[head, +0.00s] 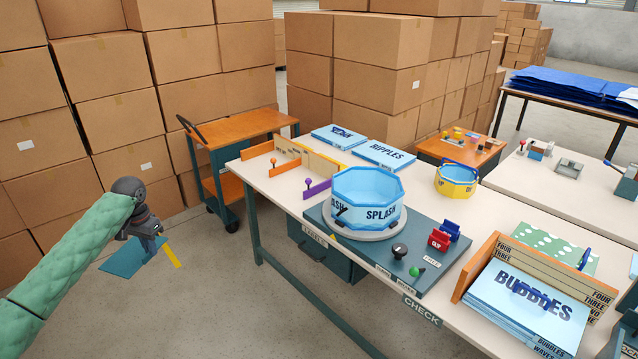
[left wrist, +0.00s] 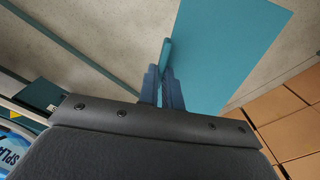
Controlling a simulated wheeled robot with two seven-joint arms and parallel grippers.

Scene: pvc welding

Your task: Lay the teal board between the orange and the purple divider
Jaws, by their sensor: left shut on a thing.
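My left gripper (head: 147,243) is shut on the teal board (head: 128,260), holding it by one edge over the floor, left of the table. In the left wrist view the board (left wrist: 225,50) extends up and right from the gripper fingers (left wrist: 165,85). The orange divider (head: 287,168), with a red-orange knob, stands at the table's left end. The purple divider (head: 318,188), with a purple knob, stands nearer, apart from it. A tan lettered rail (head: 318,162) runs behind both. The table between the dividers looks bare. My right gripper is not in view.
A blue SPLASH tub (head: 367,197) sits on a round base right of the purple divider. RIPPLES boards (head: 384,153) lie behind the rail. An orange-topped cart (head: 235,126) stands behind the table's left end. The table's left front corner is clear.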

